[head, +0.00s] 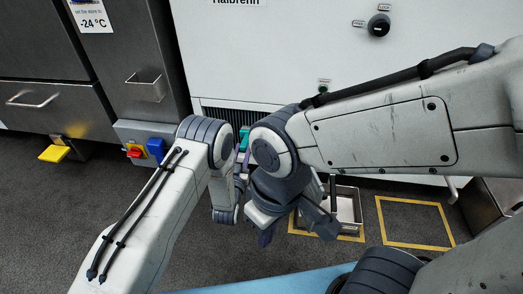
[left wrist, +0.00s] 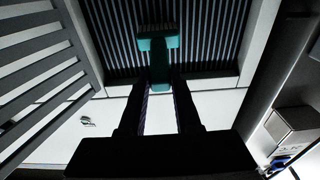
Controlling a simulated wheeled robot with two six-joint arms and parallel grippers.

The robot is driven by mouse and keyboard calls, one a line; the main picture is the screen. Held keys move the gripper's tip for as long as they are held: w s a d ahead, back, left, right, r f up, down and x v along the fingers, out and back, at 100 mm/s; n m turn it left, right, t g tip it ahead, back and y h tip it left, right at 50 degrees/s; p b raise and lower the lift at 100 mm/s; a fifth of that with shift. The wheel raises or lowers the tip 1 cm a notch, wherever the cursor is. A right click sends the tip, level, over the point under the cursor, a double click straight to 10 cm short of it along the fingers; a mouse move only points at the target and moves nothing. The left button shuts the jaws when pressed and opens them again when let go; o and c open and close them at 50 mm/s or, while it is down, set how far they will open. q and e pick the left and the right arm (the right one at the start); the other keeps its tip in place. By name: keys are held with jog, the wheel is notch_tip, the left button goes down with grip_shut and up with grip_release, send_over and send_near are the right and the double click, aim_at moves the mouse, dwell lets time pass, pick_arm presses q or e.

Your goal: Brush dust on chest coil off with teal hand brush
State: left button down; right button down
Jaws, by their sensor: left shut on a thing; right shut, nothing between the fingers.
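The teal hand brush (head: 244,138) is in my left gripper (head: 243,154), in front of the white chest's low opening. In the left wrist view the brush (left wrist: 158,55) points away from the fingers (left wrist: 160,100), its handle between them and its bristle head at the far end. The chest coil (left wrist: 105,35) shows behind it as dark upright fins; part of it also shows in the head view (head: 222,114). I cannot tell whether the bristles touch the fins, and I can make out no dust. My right gripper (head: 268,236) is shut and empty, low in front of the chest.
A grey slatted panel (left wrist: 40,75) stands close at the left in the left wrist view. A metal tray (head: 347,205) sits on the floor within yellow tape, partly behind my right arm. A second taped square (head: 415,222) is empty. Steel cabinets (head: 45,50) stand left.

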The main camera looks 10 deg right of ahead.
pick_arm(q)
jog(key=shift+w+a, duration=0.25)
jog(key=shift+a, duration=0.4)
jog(key=shift+w+a+p, duration=0.15)
jog(key=shift+w+a, duration=0.05)
jog(key=shift+a, duration=0.4)
jog(key=shift+w+a+p, duration=0.15)
jog(key=shift+w+a, duration=0.05)
jog(key=shift+a, duration=0.5)
jog(key=shift+w+a, duration=0.2)
jog(key=shift+a, duration=0.35)
jog(key=shift+w+a, duration=0.2)
jog(key=shift+a, duration=0.45)
jog(key=shift+w+a+r+p, duration=0.1)
jog(key=shift+w+a+p, duration=0.1)
jog(key=shift+a, duration=0.35)
jog(key=shift+w+a+p, duration=0.1)
jog(key=shift+w+a, duration=0.1)
jog(key=shift+a, duration=0.3)
